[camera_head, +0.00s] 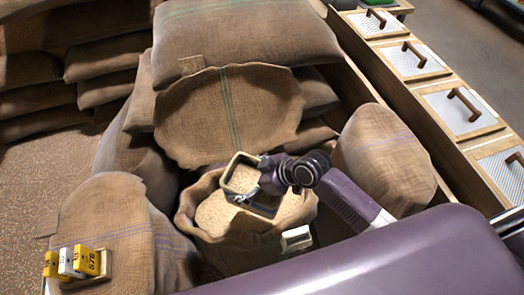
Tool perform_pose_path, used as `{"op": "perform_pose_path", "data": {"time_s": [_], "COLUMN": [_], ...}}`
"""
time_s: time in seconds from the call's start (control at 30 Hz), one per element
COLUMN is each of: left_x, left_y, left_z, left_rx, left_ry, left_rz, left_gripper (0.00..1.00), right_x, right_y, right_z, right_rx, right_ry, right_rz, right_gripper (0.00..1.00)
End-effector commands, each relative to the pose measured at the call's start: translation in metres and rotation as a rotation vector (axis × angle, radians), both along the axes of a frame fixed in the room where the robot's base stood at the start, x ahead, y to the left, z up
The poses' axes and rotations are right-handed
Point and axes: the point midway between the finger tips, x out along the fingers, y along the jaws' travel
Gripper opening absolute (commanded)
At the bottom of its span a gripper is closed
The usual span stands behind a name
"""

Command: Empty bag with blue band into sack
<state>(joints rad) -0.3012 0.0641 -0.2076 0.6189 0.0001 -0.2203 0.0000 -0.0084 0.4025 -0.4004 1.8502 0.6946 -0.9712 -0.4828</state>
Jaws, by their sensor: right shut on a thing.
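An open burlap sack (230,250) stands in the middle, with pale grain (215,213) inside. My right gripper (262,182) is over its mouth, shut on a square container (237,168) with an olive rim and dark sides. The container is tilted and low over the grain; whether it touches the grain I cannot tell. Burlap bags with bluish-purple bands stand at left (125,225) and at right (385,160). Which is the bag with the blue band I cannot tell. My left gripper is not in view.
A bulging burlap sack with green stripes (215,118) leans behind the open sack. More filled sacks (100,60) are piled behind. A wooden tray (102,268) with yellow and white blocks is at lower left. Wooden bins with handled lids (413,60) line the right.

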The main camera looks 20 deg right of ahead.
Motion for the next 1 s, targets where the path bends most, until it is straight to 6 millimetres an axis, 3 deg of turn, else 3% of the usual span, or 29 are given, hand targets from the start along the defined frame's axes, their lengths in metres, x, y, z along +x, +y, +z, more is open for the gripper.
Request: {"op": "perform_pose_path", "data": {"time_s": [0.2, 0.4, 0.67, 1.0], "left_x": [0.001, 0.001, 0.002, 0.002], "left_y": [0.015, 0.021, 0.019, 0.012], "left_z": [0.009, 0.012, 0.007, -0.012], "left_rx": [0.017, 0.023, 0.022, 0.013], "left_ry": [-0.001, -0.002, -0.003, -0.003], "left_rz": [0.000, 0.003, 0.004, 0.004], "left_gripper": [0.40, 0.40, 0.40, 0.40], "right_x": [-0.025, -0.042, -0.044, -0.041], "right_y": [0.042, 0.063, 0.067, 0.065], "right_z": [-0.053, -0.079, -0.083, -0.073], "right_rx": [0.003, 0.002, 0.035, 0.202], "right_ry": [-0.001, -0.004, 0.036, 0.250], "right_rz": [0.048, 0.081, 0.088, 0.088], "right_gripper": [0.28, 0.28, 0.28, 0.28]}}
